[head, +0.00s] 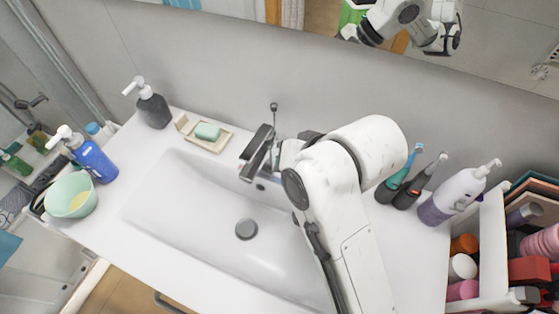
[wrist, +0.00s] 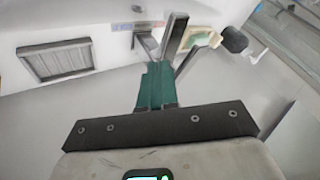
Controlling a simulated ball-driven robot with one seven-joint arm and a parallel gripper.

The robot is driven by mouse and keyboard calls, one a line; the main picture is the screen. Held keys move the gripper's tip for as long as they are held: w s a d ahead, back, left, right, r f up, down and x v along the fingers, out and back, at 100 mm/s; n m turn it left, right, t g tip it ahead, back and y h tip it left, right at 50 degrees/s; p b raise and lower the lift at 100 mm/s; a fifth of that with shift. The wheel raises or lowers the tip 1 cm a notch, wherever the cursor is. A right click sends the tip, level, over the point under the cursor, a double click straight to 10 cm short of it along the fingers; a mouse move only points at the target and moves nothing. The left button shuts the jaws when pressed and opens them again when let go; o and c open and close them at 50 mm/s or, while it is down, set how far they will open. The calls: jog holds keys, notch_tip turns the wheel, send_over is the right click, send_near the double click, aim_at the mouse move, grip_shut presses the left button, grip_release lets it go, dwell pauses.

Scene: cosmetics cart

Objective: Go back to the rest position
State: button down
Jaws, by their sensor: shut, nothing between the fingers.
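My gripper (wrist: 157,68) shows in the wrist view with its green fingers together and nothing between them. The dark faucet (wrist: 174,36) is just beyond and beside the fingertips in that view; I cannot tell whether they touch. In the head view my white arm reaches over the right side of the sink (head: 180,205), and its own links hide the gripper. The faucet (head: 258,153) stands at the sink's back edge, left of the arm.
A green soap (head: 207,131) lies in a dish beside a dark pump bottle (head: 153,108). A blue bottle (head: 94,160) and mint cup (head: 70,195) stand left. Toothbrushes (head: 400,176) and a lilac bottle (head: 457,194) stand right of my arm, near a filled cart (head: 492,245).

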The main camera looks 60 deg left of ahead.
jog(key=s+v, duration=0.1)
jog(key=v, duration=0.6)
jog(key=shift+d+r+b, duration=0.25)
jog(key=shift+d+b, duration=0.05)
jog(key=shift+b, duration=0.1)
